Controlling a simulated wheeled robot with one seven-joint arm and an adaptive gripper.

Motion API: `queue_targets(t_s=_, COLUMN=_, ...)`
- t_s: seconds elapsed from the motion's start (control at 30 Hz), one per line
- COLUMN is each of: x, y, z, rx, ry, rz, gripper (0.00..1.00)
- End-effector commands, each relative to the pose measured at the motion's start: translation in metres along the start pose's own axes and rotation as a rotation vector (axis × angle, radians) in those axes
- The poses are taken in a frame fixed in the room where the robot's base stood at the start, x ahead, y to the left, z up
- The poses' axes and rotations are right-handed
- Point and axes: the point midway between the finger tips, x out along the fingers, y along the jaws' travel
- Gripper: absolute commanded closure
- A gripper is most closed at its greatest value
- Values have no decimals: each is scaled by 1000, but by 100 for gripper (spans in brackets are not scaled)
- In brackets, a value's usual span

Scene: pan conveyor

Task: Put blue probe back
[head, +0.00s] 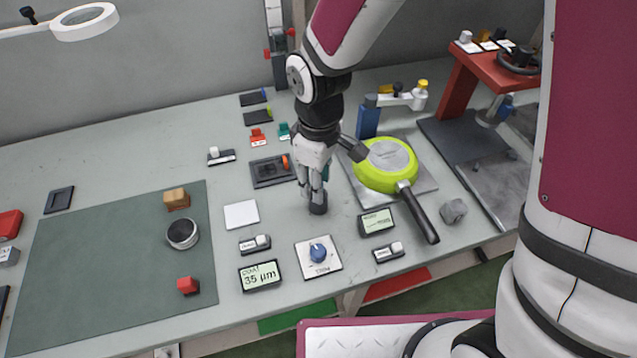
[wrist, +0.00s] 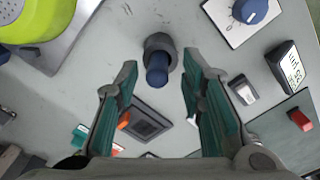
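The blue probe (wrist: 157,68) has a blue shaft and a dark grey round collar or holder. In the wrist view it lies in the gap between the fingertips, with clear space on both sides. In the head view a dark round piece (head: 318,208) shows just below my gripper (head: 314,186), standing on the bench; the blue part is mostly hidden there by the fingers. My gripper (wrist: 160,72) is open, pointing down, its green-padded fingers apart and not touching the probe. Whether the collar is part of the probe or a separate holder, I cannot tell.
A lime green pan (head: 372,178) sits on a metal plate to the right. A trim knob (head: 318,252) and a display reading 35 µm (head: 260,275) stand in front. A dark tray with an orange piece (head: 270,171) is behind left. A green mat (head: 110,265) lies left.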

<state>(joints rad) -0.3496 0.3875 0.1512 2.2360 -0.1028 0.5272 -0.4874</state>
Motion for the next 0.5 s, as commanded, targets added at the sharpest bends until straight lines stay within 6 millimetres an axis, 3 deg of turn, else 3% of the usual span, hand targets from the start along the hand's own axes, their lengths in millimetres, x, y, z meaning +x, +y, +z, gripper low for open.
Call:
queue_targets(t_s=0.3, x=-67, y=1, z=0, rx=2, ry=4, rz=4, gripper=64)
queue_targets(t_s=0.5, x=-95, y=0, z=0, rx=1, ry=2, rz=2, gripper=64)
